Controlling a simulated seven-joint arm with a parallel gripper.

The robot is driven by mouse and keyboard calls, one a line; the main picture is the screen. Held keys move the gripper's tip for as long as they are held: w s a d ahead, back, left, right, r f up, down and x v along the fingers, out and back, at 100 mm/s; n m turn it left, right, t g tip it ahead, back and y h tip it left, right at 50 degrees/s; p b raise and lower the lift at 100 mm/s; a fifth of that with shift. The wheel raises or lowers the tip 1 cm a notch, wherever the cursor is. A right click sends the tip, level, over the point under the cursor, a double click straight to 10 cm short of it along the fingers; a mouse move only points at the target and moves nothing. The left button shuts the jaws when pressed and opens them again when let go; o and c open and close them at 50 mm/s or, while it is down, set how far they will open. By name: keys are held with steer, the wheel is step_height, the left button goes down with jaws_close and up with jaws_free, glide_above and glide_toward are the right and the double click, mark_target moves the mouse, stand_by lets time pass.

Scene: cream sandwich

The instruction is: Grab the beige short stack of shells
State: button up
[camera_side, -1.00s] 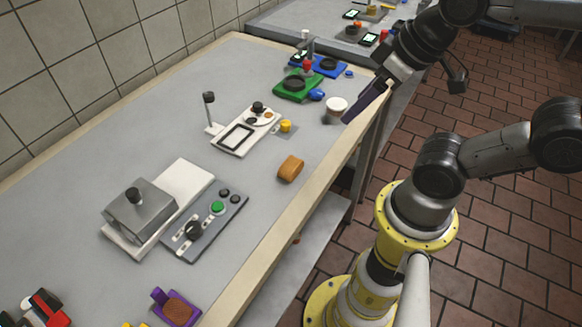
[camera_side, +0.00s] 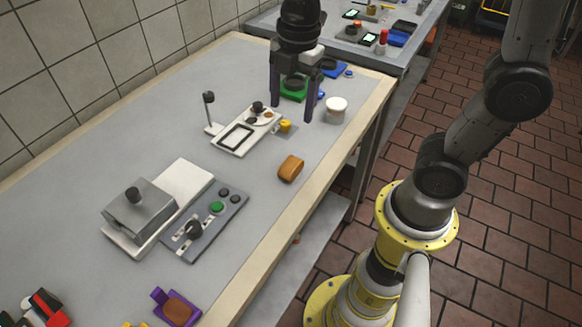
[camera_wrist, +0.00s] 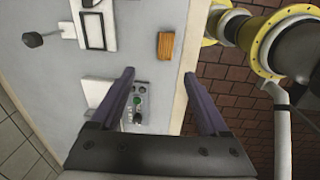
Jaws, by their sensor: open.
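A tan-orange block with ridges, which looks like the short stack of shells (camera_side: 291,168), lies on the grey table near its front edge. In the wrist view the stack (camera_wrist: 166,45) shows fine stripes and sits beyond the fingertips. My gripper (camera_side: 292,115) points down, open and empty, above the table behind the stack in the side view. In the wrist view the two purple fingers of my gripper (camera_wrist: 159,75) are wide apart with nothing between them. The stack stands clear of both fingers.
A white round jar (camera_side: 336,109) stands right of my gripper. A white plate with a black frame (camera_side: 237,137) and a yellow piece (camera_side: 285,126) are close by. A grey press (camera_side: 142,215), a button panel (camera_side: 206,226) and a purple holder (camera_side: 177,307) lie nearer. Table around the stack is clear.

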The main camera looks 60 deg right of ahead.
glide_above(289, 166)
steer(key=shift+g, duration=0.4)
steer(key=f, duration=1)
steer(key=shift+w+d+f, duration=0.2)
steer(key=shift+w+f, duration=0.05)
steer(key=shift+f, duration=0.1)
steer(key=shift+s+a+f, duration=0.15)
steer(key=shift+f, duration=1.25)
steer(key=shift+s+a+f, duration=0.1)
steer(key=shift+f, duration=1.25)
jaws_close()
